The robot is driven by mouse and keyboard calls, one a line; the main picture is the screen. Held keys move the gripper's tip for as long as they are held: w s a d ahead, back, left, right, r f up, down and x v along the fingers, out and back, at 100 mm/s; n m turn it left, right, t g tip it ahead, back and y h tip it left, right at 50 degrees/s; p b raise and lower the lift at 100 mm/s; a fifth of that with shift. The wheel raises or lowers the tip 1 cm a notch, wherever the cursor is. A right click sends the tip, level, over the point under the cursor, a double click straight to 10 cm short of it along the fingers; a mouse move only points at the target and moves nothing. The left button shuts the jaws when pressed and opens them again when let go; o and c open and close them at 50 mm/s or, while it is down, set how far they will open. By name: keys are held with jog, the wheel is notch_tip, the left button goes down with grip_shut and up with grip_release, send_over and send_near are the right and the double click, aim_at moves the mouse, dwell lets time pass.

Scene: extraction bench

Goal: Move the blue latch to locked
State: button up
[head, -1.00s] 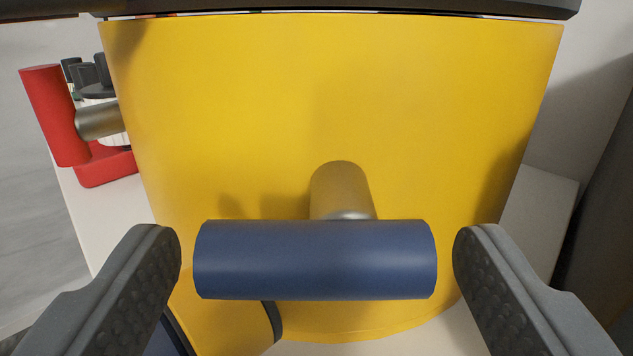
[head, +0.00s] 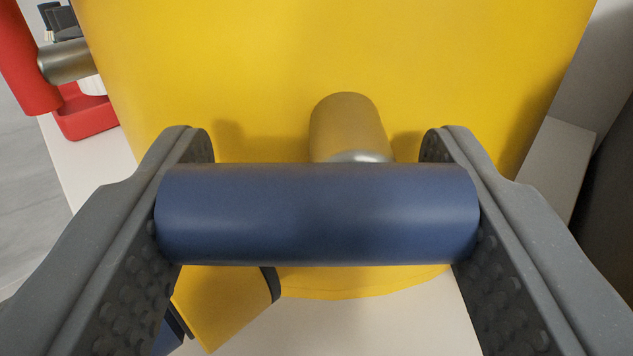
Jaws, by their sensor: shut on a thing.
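The blue latch shows as a blue cylindrical handle (head: 317,215), lying level across the picture. A short metal stem (head: 350,128) joins it to the front of a large yellow body (head: 240,70). My gripper (head: 317,168) is shut on the handle, with one grey padded finger against each end. The fingertips reach past the handle toward the yellow face. No lock marking shows, so I cannot tell the latch's position from this view.
A red handle (head: 25,60) on a metal stem stands at the upper left, with a red tray-like part (head: 86,117) below it. A yellow piece with a dark edge (head: 222,300) lies under the blue handle. The pale bench top (head: 350,325) shows below.

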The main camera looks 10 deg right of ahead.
jog(key=shift+p, duration=0.4)
jog(key=m+p, duration=0.1)
jog(key=p, duration=0.1)
jog(key=m+p, duration=0.2)
jog(key=p, duration=0.1)
jog(key=shift+r+m, duration=0.3)
jog(key=shift+r, duration=0.1)
jog(key=shift+m+p, duration=1)
jog(key=shift+p, duration=0.2)
jog(key=m+p, duration=0.2)
jog(key=m, duration=0.1)
jog(key=shift+d+r+m, duration=0.1)
jog(key=shift+d+m, duration=0.1)
jog(key=shift+m, duration=0.1)
jog(key=m+p, duration=0.1)
jog(key=m, duration=0.3)
jog(key=shift+d+p, duration=0.15)
jog(key=shift+p, duration=0.2)
jog(key=shift+s+d+m, duration=0.1)
jog(key=shift+d+m, duration=0.05)
jog(key=shift+m, duration=1)
jog(key=shift+d+m, duration=0.1)
jog(key=shift+m, duration=1.05)
jog(key=shift+f, duration=0.2)
